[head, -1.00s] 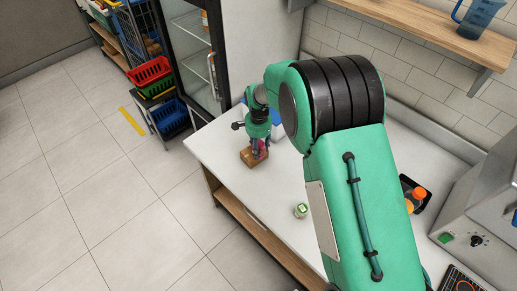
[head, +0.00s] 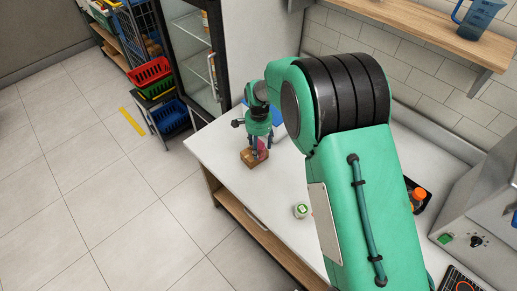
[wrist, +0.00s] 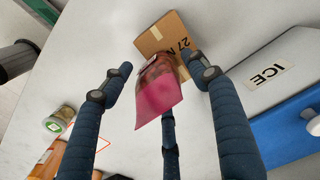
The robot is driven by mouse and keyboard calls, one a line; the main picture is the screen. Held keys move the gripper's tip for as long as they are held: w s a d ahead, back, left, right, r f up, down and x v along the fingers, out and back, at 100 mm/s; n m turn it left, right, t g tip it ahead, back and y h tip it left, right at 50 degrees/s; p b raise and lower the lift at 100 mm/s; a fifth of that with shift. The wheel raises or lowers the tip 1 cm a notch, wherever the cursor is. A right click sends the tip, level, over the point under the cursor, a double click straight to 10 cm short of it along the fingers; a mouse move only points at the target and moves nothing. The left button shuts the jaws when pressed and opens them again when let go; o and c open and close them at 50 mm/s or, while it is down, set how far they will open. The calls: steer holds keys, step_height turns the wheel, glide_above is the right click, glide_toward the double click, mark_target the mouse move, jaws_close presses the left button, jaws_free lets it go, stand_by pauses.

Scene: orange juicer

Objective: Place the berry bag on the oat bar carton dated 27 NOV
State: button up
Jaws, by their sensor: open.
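The brown oat bar carton (head: 248,161) lies near the far-left end of the white counter. In the wrist view the carton (wrist: 152,38) shows the print "27 N"; the rest is covered. The pink berry bag (head: 262,149) appears to stand on the carton, its pink end toward the wrist camera. In the wrist view the bag (wrist: 158,108) overlaps the carton's near edge; its underside is hidden. My gripper (wrist: 158,78) is open around the bag, with visible gaps at the left and right fingers. It points down over the carton in the head view (head: 257,146).
A blue-and-white container marked ICE (wrist: 268,75) is close to the right of the carton. The counter's front edge is close to the carton.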

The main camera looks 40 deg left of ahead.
step_height(320, 180, up, 10)
steer(key=shift+r+p, duration=0.15)
steer(key=shift+p, duration=0.45)
stand_by(0.4)
stand_by(0.4)
